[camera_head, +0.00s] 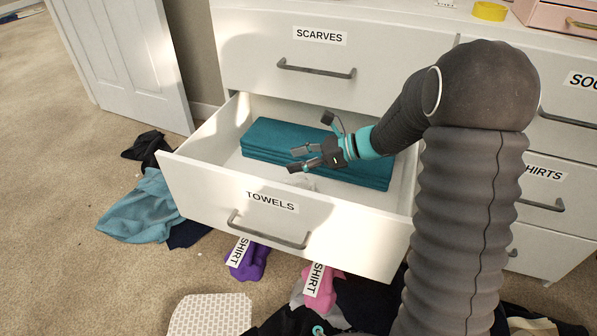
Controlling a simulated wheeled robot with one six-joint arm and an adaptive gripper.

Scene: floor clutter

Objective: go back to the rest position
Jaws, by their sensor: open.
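My gripper (299,160) is open and empty, its fingers pointing left over the open towels drawer (200,181). My arm comes in from the right and bends down towards the drawer. Folded teal towels (268,136) lie in the drawer, behind and below the gripper. The gripper and wrist hide part of the towels. Whether the fingers touch the towels I cannot tell.
The drawer sticks out from the white dresser (390,38), below the shut scarves drawer (260,45). Teal cloth (143,208), a purple bundle (249,263) and a pink bundle (323,290) lie on the carpet. A white door (120,60) stands at left. Carpet at far left is clear.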

